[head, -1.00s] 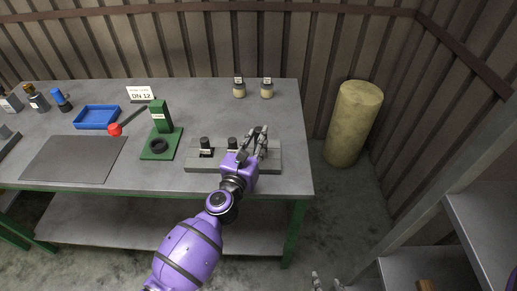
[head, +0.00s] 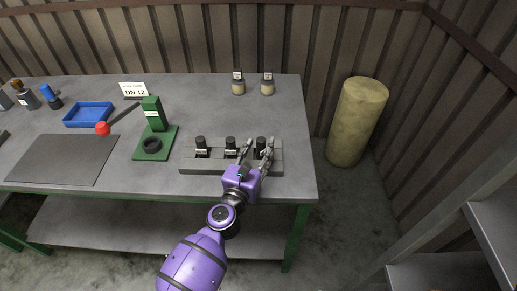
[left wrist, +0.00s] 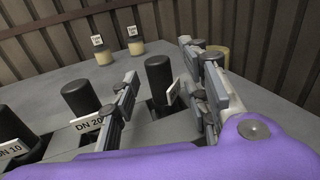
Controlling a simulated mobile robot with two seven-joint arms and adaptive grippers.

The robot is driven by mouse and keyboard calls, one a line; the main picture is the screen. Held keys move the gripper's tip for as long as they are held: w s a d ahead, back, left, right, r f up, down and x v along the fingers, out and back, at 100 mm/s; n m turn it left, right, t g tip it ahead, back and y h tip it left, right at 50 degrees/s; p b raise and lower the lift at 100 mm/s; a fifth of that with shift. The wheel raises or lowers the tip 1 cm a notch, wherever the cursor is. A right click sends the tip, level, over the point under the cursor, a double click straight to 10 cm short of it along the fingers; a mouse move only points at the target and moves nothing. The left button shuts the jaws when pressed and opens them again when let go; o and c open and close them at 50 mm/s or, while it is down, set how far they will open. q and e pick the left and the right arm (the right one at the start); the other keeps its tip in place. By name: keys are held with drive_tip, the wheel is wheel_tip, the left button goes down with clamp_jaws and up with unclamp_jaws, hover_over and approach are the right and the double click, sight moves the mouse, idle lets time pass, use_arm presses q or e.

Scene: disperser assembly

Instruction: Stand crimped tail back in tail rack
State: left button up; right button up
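The tail rack (head: 222,169) is a long grey block near the front right of the table. Three black tails stand upright in it: a left one (head: 201,142), a middle one (head: 231,143) and a right one (head: 261,142). In the left wrist view the right tail (left wrist: 158,78) stands between the fingers of my left gripper (left wrist: 165,95), with a white label at its side. Gaps show on both sides of it, so the gripper is open around it. The middle tail (left wrist: 80,97) stands behind a DN 20 label. My right gripper is out of view.
A green crimping stand (head: 155,128) with a red-knobbed lever is left of the rack. Further left are a blue tray (head: 88,115) and a dark mat (head: 62,160). Two small jars (head: 238,88) stand at the back edge. The table is clear between jars and rack.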

use_arm(q)
drive_tip(key=b+v, duration=0.1)
drive_tip(key=v, duration=1)
drive_tip(key=shift+f, duration=0.1)
drive_tip(key=shift+s+a, duration=0.2)
drive_tip(key=shift+s, duration=0.25)
